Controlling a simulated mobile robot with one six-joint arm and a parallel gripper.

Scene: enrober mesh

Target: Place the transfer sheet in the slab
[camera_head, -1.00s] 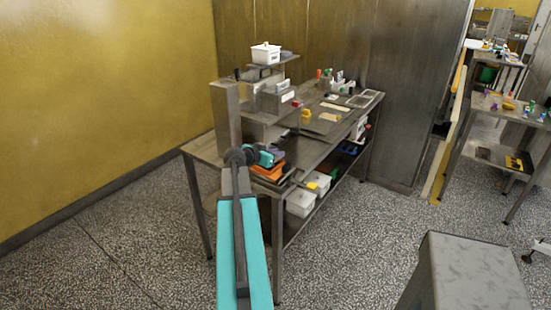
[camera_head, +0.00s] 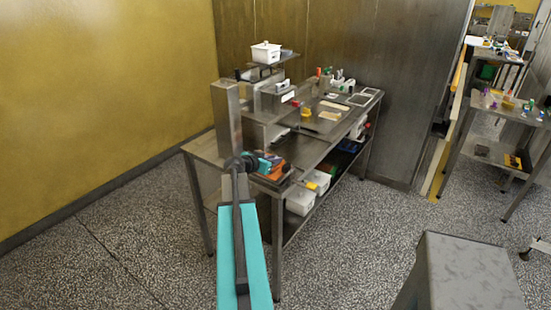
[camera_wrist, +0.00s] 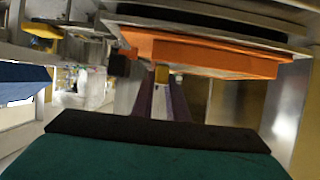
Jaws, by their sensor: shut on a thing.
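My gripper (camera_head: 262,164) is at the near left part of the steel table, beside an orange slab-like piece (camera_head: 272,171). In the wrist view, the orange piece (camera_wrist: 205,55) spans the top, beyond my fingertips (camera_wrist: 163,82). A small yellow piece (camera_wrist: 162,73) shows between the fingertips, and my gripper is shut on it. I cannot tell whether it is part of the orange piece or of the transfer sheet. No transfer sheet can be made out for certain.
The steel table (camera_head: 205,150) carries a stepped grey machine (camera_head: 226,112) close behind my gripper. A white tub (camera_head: 266,53) stands on its top. Pale flat sheets (camera_head: 334,106) lie farther right. White bins (camera_head: 300,202) stand on the lower shelf. A grey block (camera_head: 465,270) stands at right front.

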